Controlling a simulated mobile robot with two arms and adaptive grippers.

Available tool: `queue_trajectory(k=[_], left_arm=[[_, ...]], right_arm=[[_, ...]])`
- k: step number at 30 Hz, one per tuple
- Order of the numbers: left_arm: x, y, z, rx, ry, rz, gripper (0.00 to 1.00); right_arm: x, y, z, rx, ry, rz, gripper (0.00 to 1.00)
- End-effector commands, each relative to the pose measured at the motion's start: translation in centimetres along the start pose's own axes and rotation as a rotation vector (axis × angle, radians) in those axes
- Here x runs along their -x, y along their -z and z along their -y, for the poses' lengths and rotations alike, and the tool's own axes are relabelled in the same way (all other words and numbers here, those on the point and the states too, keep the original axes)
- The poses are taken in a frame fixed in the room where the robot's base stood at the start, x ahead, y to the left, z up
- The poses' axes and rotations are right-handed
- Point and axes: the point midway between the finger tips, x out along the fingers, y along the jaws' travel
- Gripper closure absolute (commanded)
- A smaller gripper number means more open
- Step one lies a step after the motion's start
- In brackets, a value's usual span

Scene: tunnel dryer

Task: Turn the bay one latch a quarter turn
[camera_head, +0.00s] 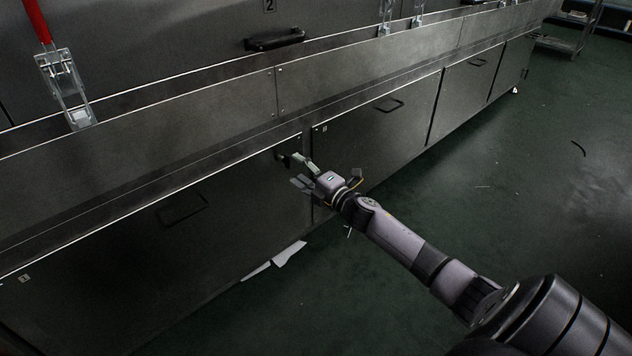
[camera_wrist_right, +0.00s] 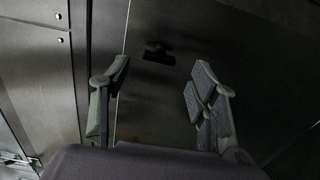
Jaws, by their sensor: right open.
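The bay one door (camera_head: 120,245) is a dark metal panel with a small "1" label at its left end. The latch (camera_wrist_right: 158,54) shows in the right wrist view as a small, dark, T-shaped piece on the metal face, ahead of and between the fingertips. In the head view it is a dark spot by the door's upper right corner, hard to make out behind the fingers. My right gripper (camera_head: 293,170) is open in front of that corner. Its two fingers (camera_wrist_right: 161,75) stand apart with nothing between them. My left gripper is out of view.
The bay two door (camera_head: 375,135) with a black handle adjoins on the right. A metal ledge (camera_head: 200,125) runs above the doors. A red-handled clamp (camera_head: 65,85) stands at upper left. White scraps (camera_head: 275,262) lie on the green floor, which is mostly clear at right.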

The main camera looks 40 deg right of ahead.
Motion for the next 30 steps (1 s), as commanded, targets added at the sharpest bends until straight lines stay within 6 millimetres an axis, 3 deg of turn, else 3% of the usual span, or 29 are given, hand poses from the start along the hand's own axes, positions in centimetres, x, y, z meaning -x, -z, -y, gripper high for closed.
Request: queue_trajectory(k=[6, 12, 30], left_arm=[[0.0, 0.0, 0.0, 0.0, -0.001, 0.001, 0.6], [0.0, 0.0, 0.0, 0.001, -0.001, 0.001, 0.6], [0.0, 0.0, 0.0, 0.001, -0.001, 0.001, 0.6]], right_arm=[[4.3, 0.1, 0.1, 0.001, 0.003, -0.002, 0.45], [6.8, 0.1, 0.1, 0.0, 0.002, -0.001, 0.45], [7.7, 0.1, 0.0, 0.001, 0.0, -0.001, 0.45]])
